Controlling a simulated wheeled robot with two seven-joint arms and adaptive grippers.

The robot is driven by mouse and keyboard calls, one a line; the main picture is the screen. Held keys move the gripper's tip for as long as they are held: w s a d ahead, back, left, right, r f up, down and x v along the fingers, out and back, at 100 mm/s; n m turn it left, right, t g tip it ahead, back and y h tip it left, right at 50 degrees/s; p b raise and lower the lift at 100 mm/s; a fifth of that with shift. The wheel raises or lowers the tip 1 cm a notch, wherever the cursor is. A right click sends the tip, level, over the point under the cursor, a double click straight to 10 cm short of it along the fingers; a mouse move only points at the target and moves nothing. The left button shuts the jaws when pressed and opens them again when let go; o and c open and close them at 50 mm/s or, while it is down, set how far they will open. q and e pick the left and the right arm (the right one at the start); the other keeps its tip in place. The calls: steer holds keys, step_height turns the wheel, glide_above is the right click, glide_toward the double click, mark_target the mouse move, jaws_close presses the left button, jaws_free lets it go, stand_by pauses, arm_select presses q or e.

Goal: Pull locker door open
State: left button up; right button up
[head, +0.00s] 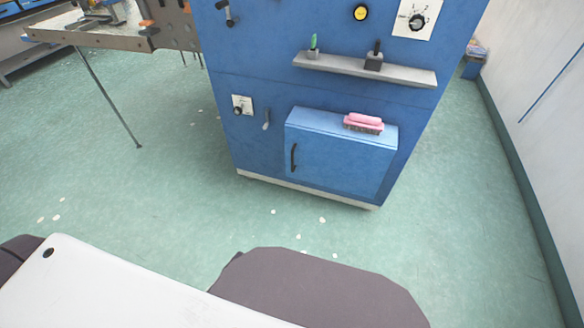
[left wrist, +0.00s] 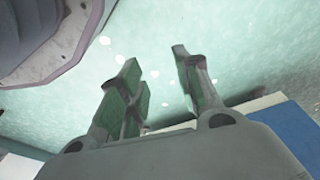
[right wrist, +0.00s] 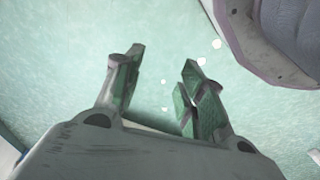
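The locker is a blue box with a door (head: 330,166) low on the front of a large blue cabinet. Its door looks shut, with a dark curved handle (head: 294,157) near its left edge. Neither gripper shows in the head view. In the left wrist view my left gripper (left wrist: 158,70) has its fingers apart with only floor between them; a blue and white edge (left wrist: 298,130) shows at lower right. In the right wrist view my right gripper (right wrist: 160,75) also has its fingers apart and empty over the floor. Neither wrist view shows the handle.
A pink brush (head: 364,123) lies on top of the locker. A grey shelf (head: 400,75) with small tools juts out above it. A metal-framed table (head: 110,40) stands at upper left, a wall (head: 545,130) at right. The green floor (head: 170,190) before the cabinet is clear except for pale scraps.

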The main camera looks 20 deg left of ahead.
arm_select(q)
steer(key=shift+w+r+b, duration=0.9)
steer(key=shift+w+b, duration=0.6)
steer(key=shift+b, duration=0.65)
arm_select(e)
steer(key=w+a+r+t+b, duration=0.1)
steer(key=w+a+r+b, duration=0.15)
steer(key=r+b, duration=0.45)
arm_select(q)
steer(key=t+h+b, duration=0.4)
steer(key=t+b, duration=0.3)
steer(key=t, duration=0.8)
glide_toward(292, 163)
steer(key=shift+v, duration=1.6)
arm_select(e)
steer(key=a+f+t+y, duration=0.3)
steer(key=a+f+y, duration=0.1)
steer(key=a+f, duration=0.2)
steer(key=shift+s+a+m, duration=0.3)
steer(key=shift+a, duration=0.1)
arm_select(q)
steer(key=shift+w, duration=0.15)
